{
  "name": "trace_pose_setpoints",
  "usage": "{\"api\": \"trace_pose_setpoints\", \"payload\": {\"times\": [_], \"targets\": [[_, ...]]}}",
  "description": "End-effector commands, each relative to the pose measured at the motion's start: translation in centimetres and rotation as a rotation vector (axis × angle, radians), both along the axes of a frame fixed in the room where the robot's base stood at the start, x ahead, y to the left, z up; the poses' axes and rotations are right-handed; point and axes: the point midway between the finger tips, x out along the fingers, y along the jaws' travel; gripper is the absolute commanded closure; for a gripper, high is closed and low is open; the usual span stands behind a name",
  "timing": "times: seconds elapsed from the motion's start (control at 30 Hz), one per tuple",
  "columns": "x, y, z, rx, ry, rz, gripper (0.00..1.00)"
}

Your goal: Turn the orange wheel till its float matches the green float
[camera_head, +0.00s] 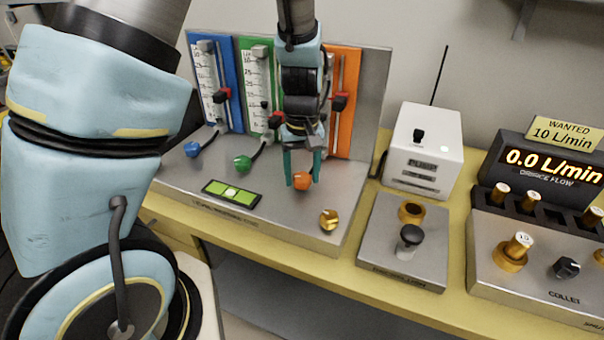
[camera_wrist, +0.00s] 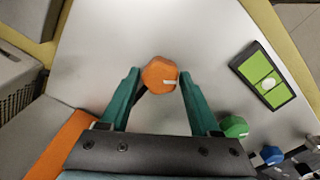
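The orange wheel (camera_head: 303,181) is on the grey metal base in front of the orange panel (camera_head: 346,100).
The green wheel (camera_head: 242,163) and blue wheel (camera_head: 192,149) stand to the left. A level (camera_head: 231,193) and a brass knob (camera_head: 329,219) are on the base. A white box (camera_head: 424,150), a metal plate (camera_head: 378,250) and a 0.0 L/min display (camera_head: 553,167) are at the right.

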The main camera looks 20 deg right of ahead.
Motion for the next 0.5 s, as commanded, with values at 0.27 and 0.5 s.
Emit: {"api": "trace_pose_setpoints", "payload": {"times": [0.27, 0.5], "targets": [[-0.11, 0.06, -0.06, 0.002, 0.003, -0.001, 0.18], [-0.12, -0.02, 0.72, 0.000, 0.002, -0.003, 0.18]]}}
